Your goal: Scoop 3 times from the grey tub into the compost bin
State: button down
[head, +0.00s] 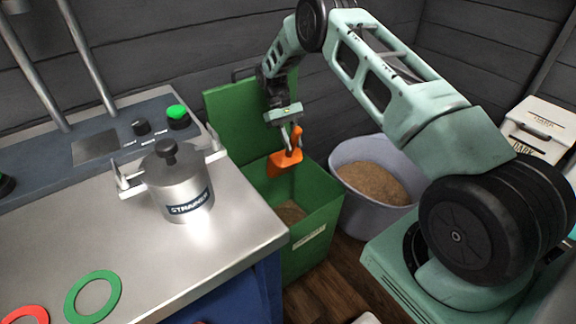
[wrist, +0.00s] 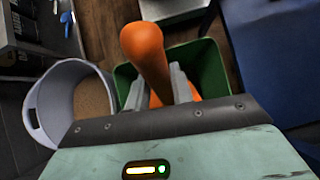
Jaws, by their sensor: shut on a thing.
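My gripper (wrist: 160,88) is shut on an orange scoop (head: 285,158). In the head view the scoop hangs over the open green compost bin (head: 318,219). In the wrist view the scoop's rounded handle (wrist: 143,45) stands between the fingers, with the bin (wrist: 215,62) below. Brown material shows low inside the bin. The grey tub (head: 341,151) stands to the right of the bin and holds brown grain; the tub also shows at the left of the wrist view (wrist: 37,120). I cannot tell whether the scoop's bowl holds anything.
A steel counter (head: 235,212) stands left of the bin, with a pot labelled STRAINER (head: 176,186), a green ring (head: 93,296) and a red ring (head: 24,314). The bin's raised green lid (head: 238,118) stands behind its opening. A white box (head: 538,128) is at the right.

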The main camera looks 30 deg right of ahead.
jog(key=t+p, duration=0.1)
jog(key=r+t+p, duration=0.1)
jog(key=t, duration=0.1)
jog(key=shift+s+r, duration=0.2)
jog(key=shift+s, duration=0.05)
jog(key=shift+s+r+t, duration=0.1)
jog(key=shift+s+t, duration=0.05)
jog(key=shift+t, duration=1.05)
jog(key=t+b, duration=0.2)
jog(key=t, duration=0.1)
jog(key=t+b, duration=0.1)
jog(key=shift+s+r+h, duration=0.25)
jog(key=shift+h, duration=0.05)
jog(key=shift+r+t+b, duration=0.2)
jog(key=shift+t+b, duration=0.35)
jog(key=shift+t, duration=0.15)
jog(key=shift+r, duration=0.2)
